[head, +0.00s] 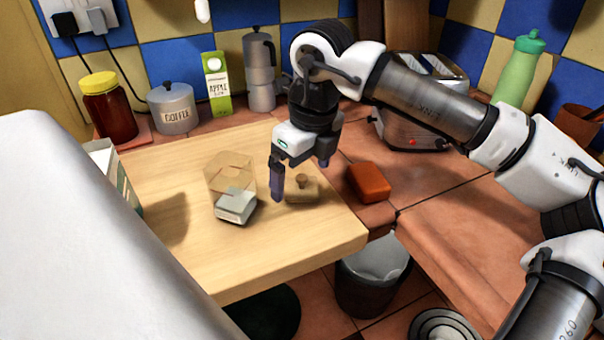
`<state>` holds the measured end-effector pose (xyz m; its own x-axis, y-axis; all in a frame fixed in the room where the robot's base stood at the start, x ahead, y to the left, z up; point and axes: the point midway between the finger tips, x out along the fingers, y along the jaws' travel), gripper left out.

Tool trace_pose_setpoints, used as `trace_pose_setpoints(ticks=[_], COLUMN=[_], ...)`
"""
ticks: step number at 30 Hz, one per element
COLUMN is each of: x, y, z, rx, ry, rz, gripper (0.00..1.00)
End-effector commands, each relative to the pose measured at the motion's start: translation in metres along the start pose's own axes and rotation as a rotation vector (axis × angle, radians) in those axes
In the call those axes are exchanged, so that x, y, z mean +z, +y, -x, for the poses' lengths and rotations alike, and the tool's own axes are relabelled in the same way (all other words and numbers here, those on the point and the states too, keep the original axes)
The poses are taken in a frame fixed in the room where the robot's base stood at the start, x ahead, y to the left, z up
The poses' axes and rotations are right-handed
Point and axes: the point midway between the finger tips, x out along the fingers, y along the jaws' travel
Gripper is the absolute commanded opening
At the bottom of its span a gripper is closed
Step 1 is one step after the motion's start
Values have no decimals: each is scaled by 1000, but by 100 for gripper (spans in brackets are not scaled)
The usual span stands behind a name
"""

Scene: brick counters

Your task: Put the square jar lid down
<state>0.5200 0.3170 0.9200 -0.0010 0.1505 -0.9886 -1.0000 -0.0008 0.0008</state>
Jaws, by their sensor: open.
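The square jar lid (303,193), tan with a small brown knob on top, lies flat on the pale wooden table top, knob up. My gripper (299,180) points down at the lid with its fingers apart. One finger shows to the left of the knob and the other behind and to the right; the lid is not clamped. A clear, faceted jar (229,172) stands just left of the lid, apart from it. A pale grey-white block (235,206) shows at the jar's lower part; I cannot tell whether it is inside or in front.
An orange-red block (369,182) sits right of the lid on the tiled counter. A toaster (412,128), moka pot (260,75), juice carton (217,85) and coffee tin (173,108) stand behind. The wooden top's front (240,260) is clear; a bin (372,275) is below.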

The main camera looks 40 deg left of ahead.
Motion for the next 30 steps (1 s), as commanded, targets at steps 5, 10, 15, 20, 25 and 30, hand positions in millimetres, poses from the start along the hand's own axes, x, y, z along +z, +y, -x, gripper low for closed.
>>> trace_pose_setpoints(ticks=[5,10,15,20,25,30], x=[0,0,0,0,0,0], y=[-1,0,0,0,0,0], z=[40,75,98,106,106,106], rx=[-4,-2,-1,-1,-1,-1], ry=[-2,-1,0,0,0,0], rz=[-2,-2,0,0,0,0], gripper=[98,98,98,98,98,98])
